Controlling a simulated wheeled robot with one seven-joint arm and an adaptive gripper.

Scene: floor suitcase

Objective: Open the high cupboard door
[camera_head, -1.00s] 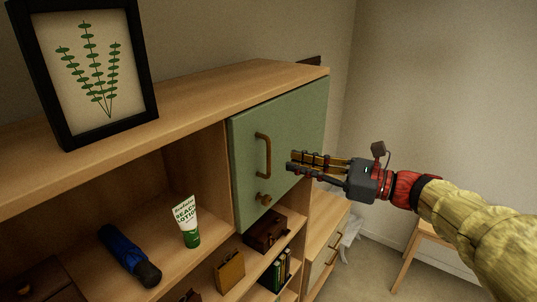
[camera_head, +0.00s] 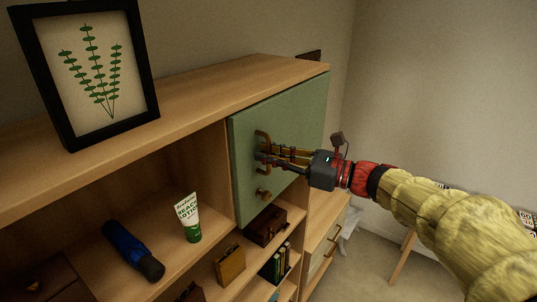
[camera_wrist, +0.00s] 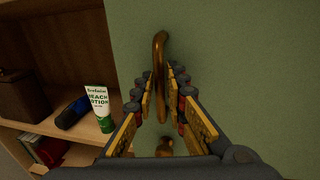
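The high cupboard door (camera_head: 290,135) is a green panel at the right end of the wooden shelf unit, and it looks shut. It has a vertical bronze bar handle (camera_head: 263,143) and a round knob (camera_head: 264,194) below it. My gripper (camera_head: 262,157) is at the handle. In the wrist view, the handle (camera_wrist: 160,70) stands between my two open fingers (camera_wrist: 161,92), with a gap visible on each side. The knob (camera_wrist: 164,148) shows lower down between the fingers. The head view partly hides the handle's lower part behind my fingertips.
A framed plant picture (camera_head: 88,70) stands on the unit's top (camera_head: 200,95). A brown case (camera_head: 266,226) sits below the door. A wooden stool (camera_head: 403,258) stands on the floor at right.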

